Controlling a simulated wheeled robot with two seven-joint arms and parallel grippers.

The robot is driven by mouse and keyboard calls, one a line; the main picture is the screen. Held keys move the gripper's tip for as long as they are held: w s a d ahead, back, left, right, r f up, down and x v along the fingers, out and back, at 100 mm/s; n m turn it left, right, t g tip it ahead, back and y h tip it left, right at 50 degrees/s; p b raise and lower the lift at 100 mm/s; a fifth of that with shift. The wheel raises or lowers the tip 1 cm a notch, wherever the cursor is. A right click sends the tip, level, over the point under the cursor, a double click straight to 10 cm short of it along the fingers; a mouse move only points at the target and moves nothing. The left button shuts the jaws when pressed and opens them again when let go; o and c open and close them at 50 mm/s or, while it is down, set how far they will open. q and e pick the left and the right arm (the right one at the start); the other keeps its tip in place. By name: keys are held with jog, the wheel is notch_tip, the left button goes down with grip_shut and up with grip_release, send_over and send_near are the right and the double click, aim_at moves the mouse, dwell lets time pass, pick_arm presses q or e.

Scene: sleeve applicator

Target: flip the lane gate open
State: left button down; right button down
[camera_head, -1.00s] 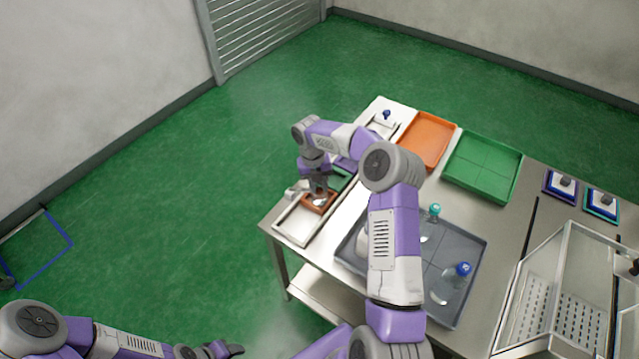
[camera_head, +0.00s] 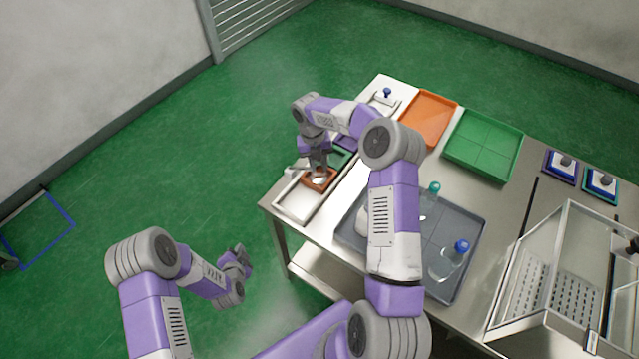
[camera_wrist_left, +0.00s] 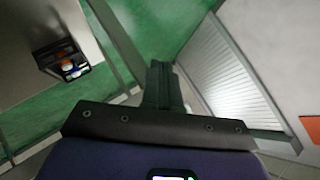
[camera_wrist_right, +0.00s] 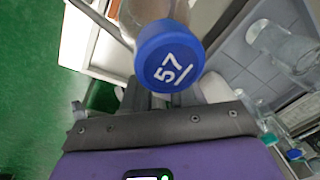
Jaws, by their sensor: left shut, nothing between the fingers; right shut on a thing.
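My right gripper (camera_head: 318,170) points down over the white lane tray (camera_head: 297,204) at the table's left edge, at a brown square frame (camera_head: 320,186). In the right wrist view a clear bottle with a blue cap marked 57 (camera_wrist_right: 168,58) fills the space before the fingers, and the gripper seems shut on it. The fingertips and the bottle's lower part are hidden. A small grey lever-like piece (camera_head: 293,170) sits left of the frame; I cannot tell if it is the lane gate. My left gripper (camera_head: 241,258) is shut and empty over the floor, left of the table.
A grey tray (camera_head: 470,235) with clear bottles lies right of my right arm. An orange tray (camera_head: 428,118) and a green tray (camera_head: 484,146) lie behind. A glass-sided case (camera_head: 560,270) stands at the right.

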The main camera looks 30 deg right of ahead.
jog(key=shift+a, duration=0.2)
pick_arm(q)
jog(key=w+d+r+m+t+h, duration=0.1)
jog(key=d+r+m+t+h, duration=0.15)
jog(key=d+m, duration=0.45)
jog(key=w+d+r+m+t+h, duration=0.1)
jog(key=d+r+m+t+h, duration=0.2)
jog(key=d+m, duration=0.4)
pick_arm(e)
jog(key=shift+f, duration=0.1)
pick_arm(q)
jog(key=s+d+r+m+h, duration=0.1)
jog(key=s+d+m, duration=0.1)
jog(key=d, duration=0.1)
jog(key=s+d+r+m+g+h, duration=0.1)
jog(key=s+d+m+h, duration=0.1)
jog(key=d, duration=0.1)
jog(key=s+d+r+m+h, duration=0.2)
jog(key=s+d, duration=0.1)
jog(key=shift+s+g+h, duration=0.1)
jog(key=shift+g+h, duration=0.15)
jog(key=shift+s+d+r+m, duration=0.1)
jog(key=shift+d+r+m, duration=0.1)
jog(key=shift+d+m, duration=0.2)
jog(key=x, duration=0.9)
jog(key=shift+d+r, duration=0.15)
